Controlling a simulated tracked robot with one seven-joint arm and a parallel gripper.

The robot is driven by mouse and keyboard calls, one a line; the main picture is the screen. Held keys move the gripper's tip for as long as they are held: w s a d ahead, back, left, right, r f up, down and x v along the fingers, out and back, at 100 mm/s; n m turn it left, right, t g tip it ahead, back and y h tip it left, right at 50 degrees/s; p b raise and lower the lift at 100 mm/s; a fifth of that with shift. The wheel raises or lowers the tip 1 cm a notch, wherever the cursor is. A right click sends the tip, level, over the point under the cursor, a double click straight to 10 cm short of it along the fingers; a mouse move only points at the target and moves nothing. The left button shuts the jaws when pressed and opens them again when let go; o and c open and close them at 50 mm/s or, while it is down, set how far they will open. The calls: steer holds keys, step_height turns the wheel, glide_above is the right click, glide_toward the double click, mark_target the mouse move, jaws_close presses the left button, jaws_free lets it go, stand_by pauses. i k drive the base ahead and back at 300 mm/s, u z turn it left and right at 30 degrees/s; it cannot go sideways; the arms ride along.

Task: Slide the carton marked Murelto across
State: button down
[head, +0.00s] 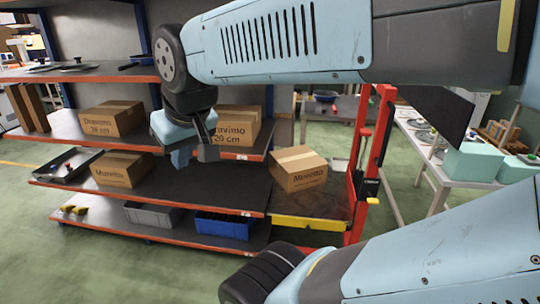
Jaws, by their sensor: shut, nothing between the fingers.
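A brown carton (121,168), its printing small and seemingly Murelto, sits at the left of the middle shelf (205,187). Another brown carton (298,169), with similar hard-to-read printing, sits to the right on the dark platform (318,204) of a red-framed lift, beside the shelf end. My gripper (181,158) is shut and empty. It points down in front of the shelves, between these two cartons in the picture, and appears apart from both.
Cartons seemingly marked Oravimo stand on the shelf above, at left (112,118) and partly behind my gripper (238,127). A metal tray (68,165) lies left of the left carton. The red post (360,150) rises right of the platform. The middle shelf between the cartons looks clear.

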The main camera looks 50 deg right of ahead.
mark_target(296, 168)
steer(key=u, duration=0.4)
steer(key=k, duration=1)
steer(key=z, duration=0.1)
steer(key=i, duration=1.15)
steer(key=z, duration=1.1)
steer(key=i, duration=0.95)
steer(key=z, duration=0.85)
steer(key=i, duration=0.55)
steer(key=z, duration=0.45)
steer(key=k, duration=0.8)
steer(key=z, duration=0.2)
